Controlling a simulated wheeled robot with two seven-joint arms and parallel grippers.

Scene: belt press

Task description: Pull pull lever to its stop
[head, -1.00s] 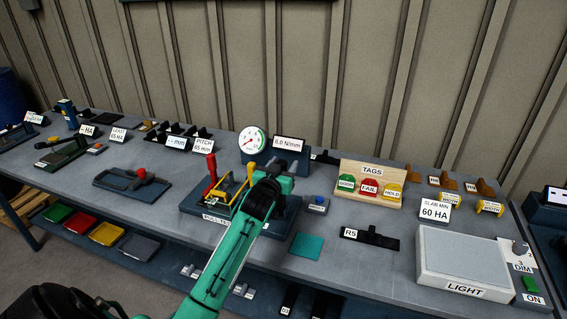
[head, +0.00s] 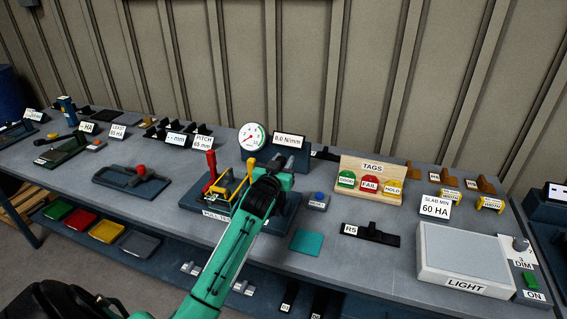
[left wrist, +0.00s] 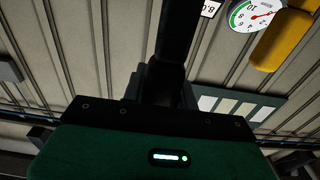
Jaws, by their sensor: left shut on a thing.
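The pull tester (head: 285,222) is a dark blue base on the bench with a partly covered "PULL" label. A red upright lever (head: 211,164) and a yellow handle (head: 250,167) stand at its left and middle. My left gripper (head: 277,163) is at its right part, beside the yellow handle, and is shut on the pull lever, which the gripper and wrist hide. A rounded yellow part (left wrist: 284,40) shows at the upper right in the left wrist view; the fingertips are unclear there. The round dial gauge (head: 251,136) stands behind. My right gripper is not seen.
The "8.0 N/mm" sign (head: 289,140) stands behind the gripper. A blue button box (head: 317,202) and a teal pad (head: 305,242) lie to the right. A dark R5 piece (head: 371,234) and the light box (head: 464,258) are farther right. The bench between them is clear.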

